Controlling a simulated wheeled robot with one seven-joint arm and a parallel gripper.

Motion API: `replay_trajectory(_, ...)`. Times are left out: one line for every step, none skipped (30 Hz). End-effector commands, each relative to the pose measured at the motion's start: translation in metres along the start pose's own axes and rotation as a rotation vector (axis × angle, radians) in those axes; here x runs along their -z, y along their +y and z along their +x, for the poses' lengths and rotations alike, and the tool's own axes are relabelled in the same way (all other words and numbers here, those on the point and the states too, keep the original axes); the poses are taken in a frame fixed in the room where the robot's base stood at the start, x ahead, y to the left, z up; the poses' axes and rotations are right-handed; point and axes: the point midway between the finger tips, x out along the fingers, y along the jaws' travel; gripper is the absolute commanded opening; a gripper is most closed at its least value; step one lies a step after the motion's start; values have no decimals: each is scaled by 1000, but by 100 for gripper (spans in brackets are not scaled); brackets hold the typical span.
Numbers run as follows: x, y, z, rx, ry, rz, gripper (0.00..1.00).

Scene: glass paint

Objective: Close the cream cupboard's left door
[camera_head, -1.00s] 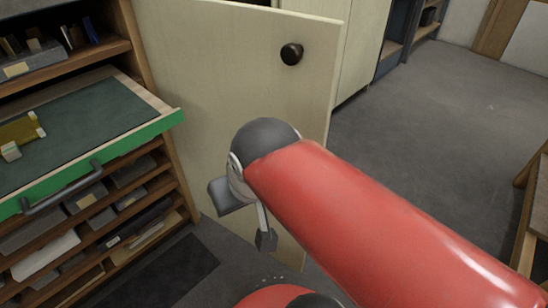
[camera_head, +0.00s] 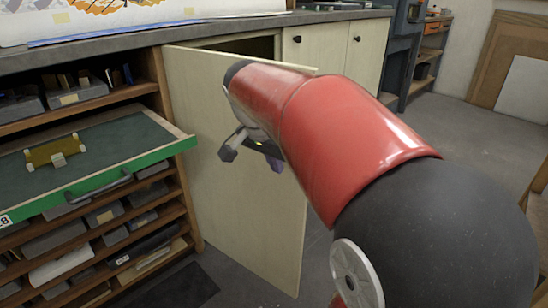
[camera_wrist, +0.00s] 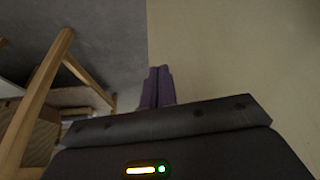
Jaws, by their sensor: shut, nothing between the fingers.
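The cream cupboard (camera_head: 317,45) stands under the worktop. Its left door (camera_head: 215,190) is swung wide open towards me, with its knob side facing me. The knob is hidden behind my red arm. My gripper (camera_head: 275,163) is shut and empty, in front of the door's knob-side face near its free edge. In the wrist view, the purple fingertips (camera_wrist: 157,88) are together, with the pale door face (camera_wrist: 240,60) filling the right side. I cannot tell whether they touch the door.
A green-fronted drawer (camera_head: 130,165) sticks out of the wooden shelf unit left of the door. Grey floor is open to the right. A wooden-legged piece of furniture (camera_wrist: 45,90) shows in the wrist view.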

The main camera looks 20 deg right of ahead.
Motion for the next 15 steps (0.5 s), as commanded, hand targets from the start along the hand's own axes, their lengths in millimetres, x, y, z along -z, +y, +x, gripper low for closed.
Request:
replay_trajectory(-1, 1, 14, -4, -3, 0, 0)
replay_trajectory(-1, 1, 20, -3, -3, 0, 0)
replay_trajectory(-1, 1, 29, -4, -4, 0, 0)
replay_trajectory(-1, 1, 36, -4, -4, 0, 0)
replay_trajectory(-1, 1, 42, -3, -3, 0, 0)
replay_trajectory(-1, 1, 50, -4, -3, 0, 0)
replay_trajectory(-1, 1, 56, -3, -2, -1, 0)
replay_trajectory(-1, 1, 62, -3, -3, -1, 0)
replay_trajectory(5, 0, 64, -1, -1, 1, 0)
replay_trajectory(11, 0, 65, 0, 0, 2, 0)
replay_trajectory(16, 0, 66, -1, 0, 2, 0)
replay_trajectory(20, 0, 69, -1, -1, 2, 0)
replay_trajectory(24, 0, 70, -1, -1, 1, 0)
replay_trajectory(27, 0, 71, 0, -1, 0, 0)
replay_trajectory(30, 0, 72, 0, -1, 1, 0)
